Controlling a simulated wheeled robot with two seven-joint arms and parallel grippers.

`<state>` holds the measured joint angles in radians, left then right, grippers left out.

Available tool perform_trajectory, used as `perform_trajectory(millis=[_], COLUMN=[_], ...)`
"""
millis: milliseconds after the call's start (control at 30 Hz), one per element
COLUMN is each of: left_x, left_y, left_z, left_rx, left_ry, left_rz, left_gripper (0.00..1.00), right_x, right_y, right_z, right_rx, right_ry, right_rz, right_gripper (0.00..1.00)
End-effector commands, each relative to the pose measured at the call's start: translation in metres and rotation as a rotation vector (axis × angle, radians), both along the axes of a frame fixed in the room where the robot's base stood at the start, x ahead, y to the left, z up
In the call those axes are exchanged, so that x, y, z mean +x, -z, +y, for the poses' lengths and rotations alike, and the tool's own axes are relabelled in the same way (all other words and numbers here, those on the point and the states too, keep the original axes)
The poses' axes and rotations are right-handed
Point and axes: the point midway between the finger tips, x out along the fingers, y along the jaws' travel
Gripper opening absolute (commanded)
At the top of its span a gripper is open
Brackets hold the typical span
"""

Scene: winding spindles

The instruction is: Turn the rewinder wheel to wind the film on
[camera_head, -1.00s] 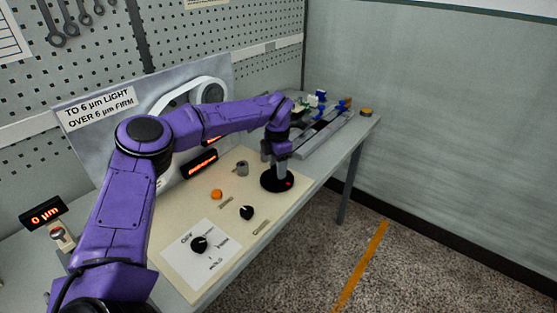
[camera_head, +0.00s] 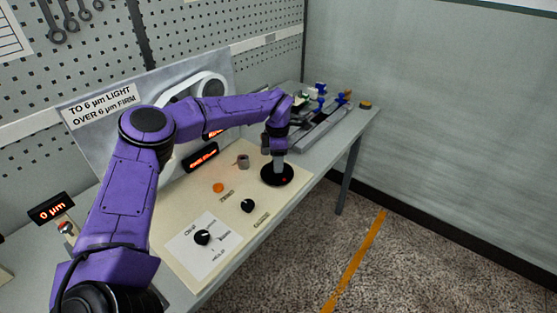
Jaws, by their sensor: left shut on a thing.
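The rewinder wheel is a flat black disc (camera_head: 268,180) with a small red mark, on the cream control panel's far right part. My left gripper (camera_head: 279,164) points down over the disc and is shut, seemingly on the wheel's grip; its fingers and the arm hide the contact. Behind my arm, a white looped path with dark rollers (camera_head: 210,86) shows on the upright grey plate; my arm hides its middle. Red-lit displays (camera_head: 201,157) stand behind the panel, partly covered and unreadable. My right gripper is not in view.
The cream panel (camera_head: 190,270) carries an orange button (camera_head: 218,188), black knobs (camera_head: 248,206) and a grey knob (camera_head: 243,161). A display (camera_head: 50,208) at left reads 0 µm. Rails with small blue and green parts (camera_head: 322,127) lie beyond the wheel. Floor right of the bench is clear.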

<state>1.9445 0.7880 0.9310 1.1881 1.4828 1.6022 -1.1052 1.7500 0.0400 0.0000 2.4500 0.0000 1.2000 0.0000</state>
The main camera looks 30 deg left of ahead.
Motion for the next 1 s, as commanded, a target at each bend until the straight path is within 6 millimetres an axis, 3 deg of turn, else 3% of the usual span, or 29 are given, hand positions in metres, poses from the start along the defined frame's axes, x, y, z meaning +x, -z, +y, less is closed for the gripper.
perform_trajectory(millis=[133,167,233,567,667,1000], left_x=[0.001,0.001,0.001,0.001,0.001,0.001], left_y=[-0.001,-0.001,-0.001,-0.003,-0.017,-0.093], left_z=[0.0,0.0,0.0,0.0,0.0,0.0], left_rx=[0.0,0.0,0.0,0.0,0.0,0.002], left_ry=[-0.001,-0.001,-0.001,-0.002,-0.003,-0.002], left_rz=[-0.002,-0.002,-0.002,-0.002,-0.005,-0.004], left_gripper=[0.16,0.49,0.72,0.72,0.72,0.72], right_x=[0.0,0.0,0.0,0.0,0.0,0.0], right_y=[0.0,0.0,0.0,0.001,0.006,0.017], right_z=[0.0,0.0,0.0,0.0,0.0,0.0], right_rx=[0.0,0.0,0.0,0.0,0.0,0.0], right_ry=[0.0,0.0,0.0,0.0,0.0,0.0], right_rz=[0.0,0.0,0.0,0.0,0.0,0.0], right_gripper=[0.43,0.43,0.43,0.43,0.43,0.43])
